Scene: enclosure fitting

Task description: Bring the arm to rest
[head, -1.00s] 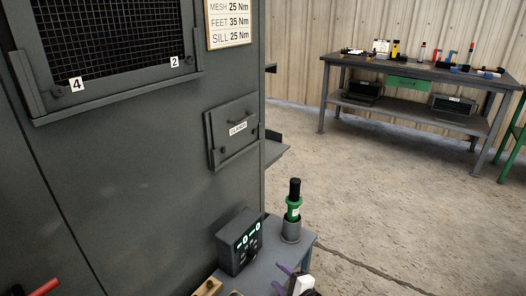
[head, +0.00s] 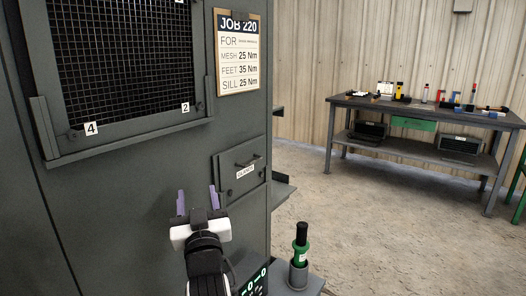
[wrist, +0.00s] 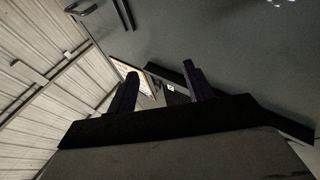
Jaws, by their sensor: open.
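My gripper (head: 198,203) is in the lower middle of the head view, in front of the grey enclosure (head: 130,215). Its two purple fingers point up and stand apart, with nothing between them. In the wrist view the fingers (wrist: 158,92) also show apart and empty, with the grey enclosure wall above and beyond them. A small hatch with a handle and a label (head: 240,172) is just right of the gripper. I cannot tell how far the gripper is from the enclosure.
A green and black tool (head: 301,245) stands in a grey holder on a small table (head: 313,284), beside a dark box with lit digits (head: 256,284). A mesh panel (head: 120,60) and a job sheet (head: 238,55) are above. A workbench (head: 420,108) stands far right across open floor.

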